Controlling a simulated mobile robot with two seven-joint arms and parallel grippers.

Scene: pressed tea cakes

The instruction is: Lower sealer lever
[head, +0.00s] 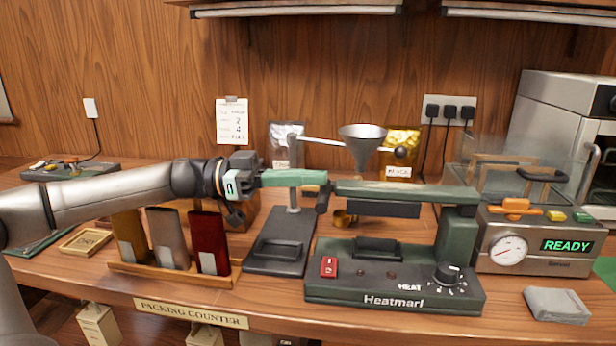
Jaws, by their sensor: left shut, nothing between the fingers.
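The heat sealer has a dark green base (334,291) marked "Heatmarl", with a red switch and a black knob on its front. Its green lever (405,192) is raised, roughly level, well above the base, and pivots on a post at the right. A dark handle (322,201) shows at the lever's left end. My left gripper (326,178) reaches in from the left, shut and empty, its green fingertips just above that handle. I cannot tell whether they touch it. My right gripper is not in view.
A funnel (362,142) on a stand (275,255) is behind the lever. Several pouches stand in a wooden rack (173,277) below my left arm. A steel machine (535,262) reading "READY" is at the right, with a folded grey cloth (556,305) before it.

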